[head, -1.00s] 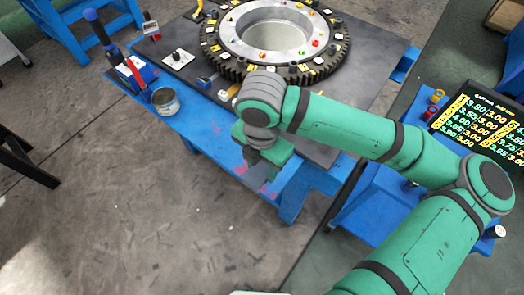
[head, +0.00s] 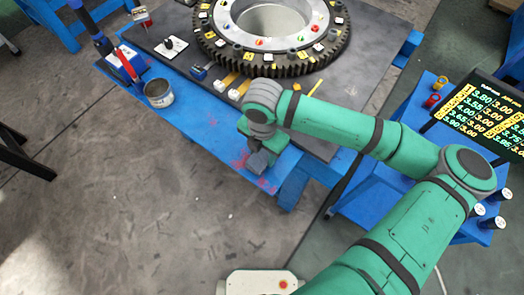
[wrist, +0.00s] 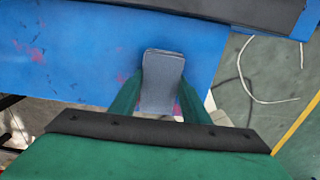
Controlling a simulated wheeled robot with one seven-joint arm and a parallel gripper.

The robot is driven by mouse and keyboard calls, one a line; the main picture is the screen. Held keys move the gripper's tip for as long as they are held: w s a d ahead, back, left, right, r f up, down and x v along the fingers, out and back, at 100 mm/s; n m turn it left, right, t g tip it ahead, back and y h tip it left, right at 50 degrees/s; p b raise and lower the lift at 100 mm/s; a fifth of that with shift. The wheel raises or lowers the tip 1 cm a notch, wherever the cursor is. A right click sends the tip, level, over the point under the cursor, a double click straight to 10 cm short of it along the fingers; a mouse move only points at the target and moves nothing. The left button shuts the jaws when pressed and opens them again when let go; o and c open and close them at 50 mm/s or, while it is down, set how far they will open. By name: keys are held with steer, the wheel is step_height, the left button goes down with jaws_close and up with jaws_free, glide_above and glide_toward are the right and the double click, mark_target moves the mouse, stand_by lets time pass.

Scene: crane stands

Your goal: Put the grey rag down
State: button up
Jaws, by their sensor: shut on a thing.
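My gripper (wrist: 162,100) is shut on the grey rag (wrist: 163,75), which shows as a folded grey piece between the two green fingers in the wrist view. In the head view the rag (head: 260,163) is a small grey shape under the gripper (head: 262,150). Both are over the front part of the blue stand (head: 215,122), near its right end, beside red smears. I cannot tell whether the rag touches the blue surface. My arm hides part of the stand.
A large toothed ring (head: 232,59) lies on a dark plate on the stand. A tin (head: 159,93) and a blue-and-white box (head: 124,67) stand to the left. A lit number board (head: 485,117) is at right. The blue strip between tin and gripper is mostly clear.

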mark_target(263, 155)
steer(key=shift+s, duration=0.15)
steer(key=shift+d+f, duration=0.1)
steer(key=shift+f, duration=0.15)
steer(key=shift+f, duration=0.15)
steer(key=o, duration=1.1)
steer(key=shift+d+f, duration=0.1)
steer(key=shift+r, duration=0.5)
step_height(263, 155, up, 12)
